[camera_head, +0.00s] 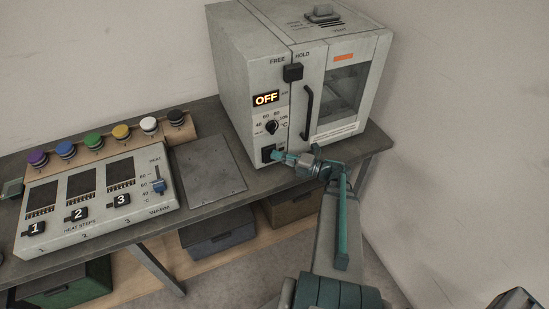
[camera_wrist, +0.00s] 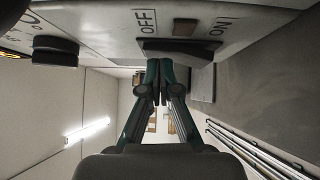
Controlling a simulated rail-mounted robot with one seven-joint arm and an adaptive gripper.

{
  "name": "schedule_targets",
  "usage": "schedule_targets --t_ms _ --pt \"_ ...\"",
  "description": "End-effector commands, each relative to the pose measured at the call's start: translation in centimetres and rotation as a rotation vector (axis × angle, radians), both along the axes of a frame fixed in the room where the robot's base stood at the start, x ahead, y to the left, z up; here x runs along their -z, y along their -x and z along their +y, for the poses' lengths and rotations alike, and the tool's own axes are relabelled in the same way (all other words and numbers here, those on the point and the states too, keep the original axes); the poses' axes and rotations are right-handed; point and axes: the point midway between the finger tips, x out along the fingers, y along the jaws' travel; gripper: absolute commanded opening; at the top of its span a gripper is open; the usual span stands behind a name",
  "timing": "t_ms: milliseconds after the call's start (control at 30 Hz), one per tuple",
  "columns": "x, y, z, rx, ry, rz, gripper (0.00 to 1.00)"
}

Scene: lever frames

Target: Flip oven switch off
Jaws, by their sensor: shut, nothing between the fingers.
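The oven (camera_head: 232,60) is a pale grey box at the back of the bench, with a lit display (camera_head: 266,98) reading OFF. Its dark switch (camera_head: 267,152) is low on the front panel. In the wrist view the switch (camera_wrist: 180,46) lies between the printed labels OFF and ON. My gripper (camera_head: 279,156) has its teal fingers shut and empty, with the tips at the switch. In the wrist view the fingertips (camera_wrist: 160,66) are close together below the switch, nearer the OFF label. I cannot tell whether they touch it, and they partly hide it in the head view.
A black temperature dial (camera_head: 271,127) sits just above the switch, and the oven door handle (camera_head: 308,112) is to the right. A control panel (camera_head: 150,208) with numbered switches and several coloured knobs stands left. A flat grey plate (camera_head: 208,168) lies between.

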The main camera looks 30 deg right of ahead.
Motion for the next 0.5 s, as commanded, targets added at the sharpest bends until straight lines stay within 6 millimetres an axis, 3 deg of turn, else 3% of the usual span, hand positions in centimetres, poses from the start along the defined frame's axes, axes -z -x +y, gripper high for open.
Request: schedule_targets --t_ms 267,500 --pt "0.0 0.6 0.3 -0.002 0.000 -0.001 0.00" --pt "-0.1 4.0 1.5 -0.014 0.001 -0.002 0.00"
